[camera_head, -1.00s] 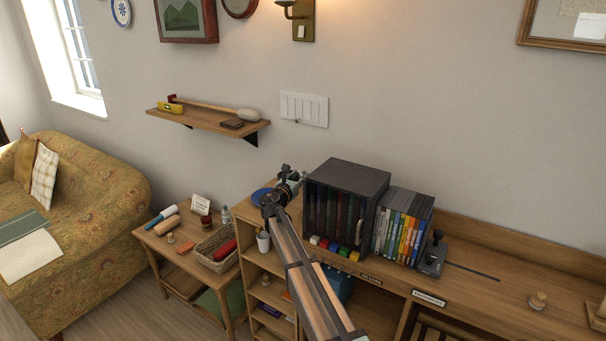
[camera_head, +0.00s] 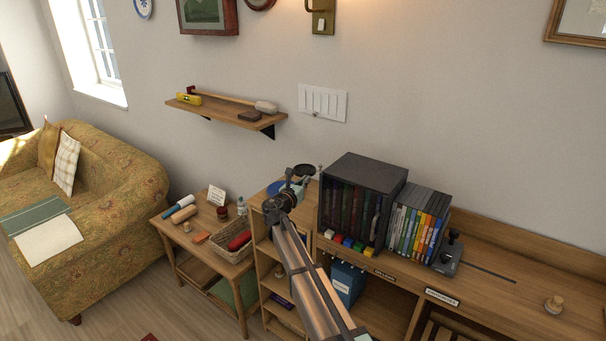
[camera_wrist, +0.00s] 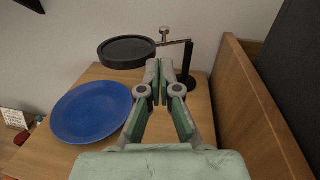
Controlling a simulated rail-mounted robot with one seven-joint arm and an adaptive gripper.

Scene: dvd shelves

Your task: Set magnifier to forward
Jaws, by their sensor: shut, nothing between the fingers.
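The magnifier, a round black-rimmed disc (camera_wrist: 128,50) on a thin black arm with an upright black post, stands at the back of the wooden top in the wrist view. Its disc points left from the post, and a small brass knob (camera_wrist: 165,34) sits by the arm. The disc also shows in the head view (camera_head: 303,170). My gripper (camera_wrist: 161,66) is shut and empty, with its fingertips near the magnifier, just below its arm in the picture. I cannot tell whether they touch. In the head view my gripper (camera_head: 292,186) is partly hidden by my arm.
A blue plate (camera_wrist: 90,112) lies left of my gripper. A wooden side panel (camera_wrist: 255,105) rises on the right. In the head view a dark disc cabinet (camera_head: 364,165) and a row of cases (camera_head: 418,222) stand right of my gripper. A wall shelf (camera_head: 226,112) is above left.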

